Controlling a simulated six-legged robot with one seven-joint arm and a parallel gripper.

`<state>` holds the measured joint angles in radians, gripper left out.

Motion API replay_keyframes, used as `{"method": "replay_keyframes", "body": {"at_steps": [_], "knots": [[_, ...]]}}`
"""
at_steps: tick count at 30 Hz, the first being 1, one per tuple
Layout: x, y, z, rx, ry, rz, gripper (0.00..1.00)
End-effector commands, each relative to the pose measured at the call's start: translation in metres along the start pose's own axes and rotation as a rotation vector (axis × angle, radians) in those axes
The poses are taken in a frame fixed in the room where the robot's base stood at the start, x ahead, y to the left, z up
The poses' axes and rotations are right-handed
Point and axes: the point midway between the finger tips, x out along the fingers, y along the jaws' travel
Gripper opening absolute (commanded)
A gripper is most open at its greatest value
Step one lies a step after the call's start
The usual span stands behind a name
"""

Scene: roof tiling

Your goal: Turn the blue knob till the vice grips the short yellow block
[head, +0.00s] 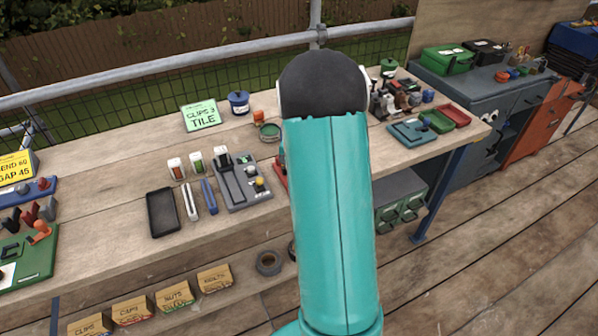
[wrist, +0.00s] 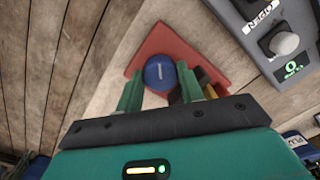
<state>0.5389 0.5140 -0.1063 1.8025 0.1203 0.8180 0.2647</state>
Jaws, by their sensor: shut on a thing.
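The blue knob (wrist: 160,73) shows in the wrist view with a pale mark on its round top. My gripper (wrist: 160,88) has a green finger on either side of the knob and is shut on it. The knob sits on the vice's red base (wrist: 178,41). Right of the right finger, a little of the yellow block (wrist: 205,77) shows among dark vice parts. The finger hides much of the block and jaws, so I cannot tell whether they touch. In the head view my arm hides the gripper, the knob and most of the vice; only a red edge (head: 281,172) shows.
A grey switch panel (head: 236,185) stands close beside the vice; its knob also shows in the wrist view (wrist: 284,43). A black tray (head: 162,213) and a green tile sign (head: 201,115) are on the wooden bench. Bare planks lie left of the vice in the wrist view.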

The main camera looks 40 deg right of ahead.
Motion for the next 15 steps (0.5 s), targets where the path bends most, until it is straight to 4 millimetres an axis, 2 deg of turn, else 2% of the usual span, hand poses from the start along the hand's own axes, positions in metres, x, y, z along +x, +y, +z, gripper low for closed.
{"method": "replay_keyframes", "body": {"at_steps": [6, 15], "knots": [[-0.0011, -0.0006, 0.0005, 0.080, 0.003, -0.001, 0.15], [-0.0011, -0.0001, 0.0003, 0.111, 0.003, 0.000, 0.15]]}}
